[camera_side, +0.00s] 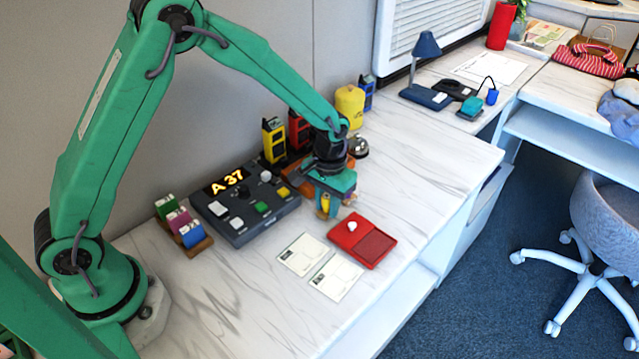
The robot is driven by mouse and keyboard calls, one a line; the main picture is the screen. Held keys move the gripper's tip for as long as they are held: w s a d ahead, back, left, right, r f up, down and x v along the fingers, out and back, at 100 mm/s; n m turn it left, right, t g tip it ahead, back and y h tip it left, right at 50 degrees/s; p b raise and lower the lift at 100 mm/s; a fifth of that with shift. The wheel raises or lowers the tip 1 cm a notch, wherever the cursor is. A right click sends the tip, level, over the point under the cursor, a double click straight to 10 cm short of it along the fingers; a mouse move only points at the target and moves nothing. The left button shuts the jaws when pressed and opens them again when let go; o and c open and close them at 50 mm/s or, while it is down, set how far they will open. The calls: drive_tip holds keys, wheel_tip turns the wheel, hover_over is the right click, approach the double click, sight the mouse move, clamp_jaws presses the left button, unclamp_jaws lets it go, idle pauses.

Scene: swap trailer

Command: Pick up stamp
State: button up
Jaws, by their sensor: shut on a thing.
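My gripper (329,208) is over the white marble desk, just left of the red ink pad tray (379,247). It is shut on a small yellow piece (325,202), which I take to be the stamp. The fingers hide most of it, and I cannot tell whether its bottom touches the desk.
Two printed cards (302,254) (336,278) lie in front of the gripper. A dark console (240,226) with buttons and an "A 37" display stands to the left, beside a holder of small coloured boxes (178,222). A bell (357,148) and yellow canister (349,105) stand behind.

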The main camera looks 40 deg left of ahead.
sight(327, 197)
drive_tip(key=shift+r, duration=0.1)
drive_tip(key=shift+r, duration=0.45)
wheel_tip(327, 197, up, 3)
drive_tip(key=shift+s+d+r, duration=0.1)
drive_tip(key=shift+d+r, duration=0.05)
drive_tip(key=s+d+r, duration=0.6)
drive_tip(key=s+d, duration=0.1)
drive_tip(key=d, duration=0.1)
drive_tip(key=shift+s+d+r, duration=0.2)
drive_tip(key=shift+s+r, duration=0.1)
drive_tip(key=shift+s, duration=0.05)
drive_tip(key=o, duration=0.4)
drive_tip(key=c, duration=0.3)
drive_tip(key=shift+o, duration=0.5)
